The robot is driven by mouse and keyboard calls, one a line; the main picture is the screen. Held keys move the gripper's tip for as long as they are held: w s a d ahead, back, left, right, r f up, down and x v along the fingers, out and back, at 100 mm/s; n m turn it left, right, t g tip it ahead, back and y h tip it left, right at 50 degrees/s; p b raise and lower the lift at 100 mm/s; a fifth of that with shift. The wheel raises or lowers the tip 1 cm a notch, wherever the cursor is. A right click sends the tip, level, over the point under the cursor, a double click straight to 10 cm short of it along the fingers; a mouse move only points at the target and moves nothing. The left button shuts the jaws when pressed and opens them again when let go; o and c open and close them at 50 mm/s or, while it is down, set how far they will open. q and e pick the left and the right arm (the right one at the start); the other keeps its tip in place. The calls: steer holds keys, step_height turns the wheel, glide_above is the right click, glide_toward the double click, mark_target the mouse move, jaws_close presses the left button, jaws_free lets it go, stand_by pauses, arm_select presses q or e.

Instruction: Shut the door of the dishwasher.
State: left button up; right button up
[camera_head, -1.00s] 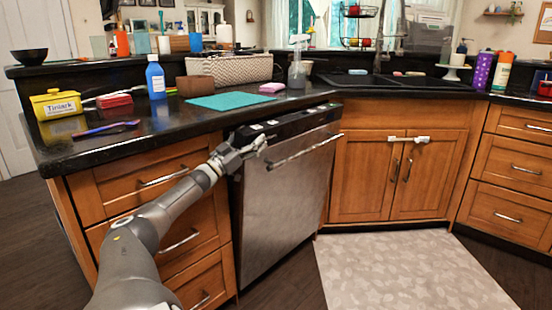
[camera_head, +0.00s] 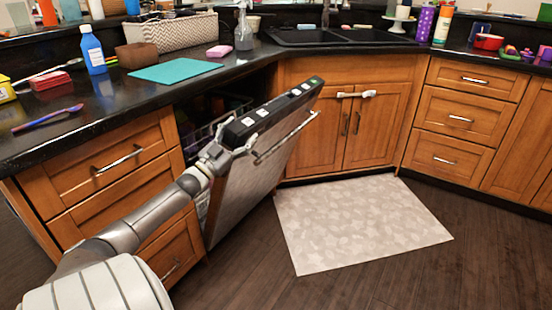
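The dishwasher door (camera_head: 262,160) is a brushed steel panel with a black control strip (camera_head: 268,112) along its top edge. It is partly open, its top tilted out from under the counter, and a bar handle (camera_head: 288,137) runs across its front. A rack (camera_head: 205,130) shows in the dark opening behind it. My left gripper (camera_head: 240,150) is at the top left corner of the door, close to the handle's left end. I cannot tell whether its fingers are open or shut, or whether they touch the door. My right gripper is not in view.
A black counter (camera_head: 120,105) with a teal mat (camera_head: 175,72), a blue bottle (camera_head: 92,50) and a basket (camera_head: 178,32) runs above the dishwasher. Wooden drawers (camera_head: 125,165) stand to its left and a sink cabinet (camera_head: 340,130) to its right. A pale rug (camera_head: 360,220) lies on open floor.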

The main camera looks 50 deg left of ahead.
arm_select(q)
steer(key=w+d+f+m+h, duration=0.1)
steer(key=w+d+f+m, duration=0.2)
steer(key=d, duration=0.9)
step_height(320, 180, down, 3)
steer(key=shift+d+f+h, duration=0.15)
steer(key=shift+d+h, duration=0.05)
steer(key=shift+h, duration=0.1)
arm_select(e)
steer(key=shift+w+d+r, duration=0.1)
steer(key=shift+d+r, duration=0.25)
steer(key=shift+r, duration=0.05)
arm_select(q)
steer(key=p+v, duration=0.4)
steer(key=v, duration=0.8)
steer(key=shift+s, duration=0.25)
arm_select(e)
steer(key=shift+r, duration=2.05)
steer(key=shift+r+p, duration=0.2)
steer(key=shift+p, duration=0.25)
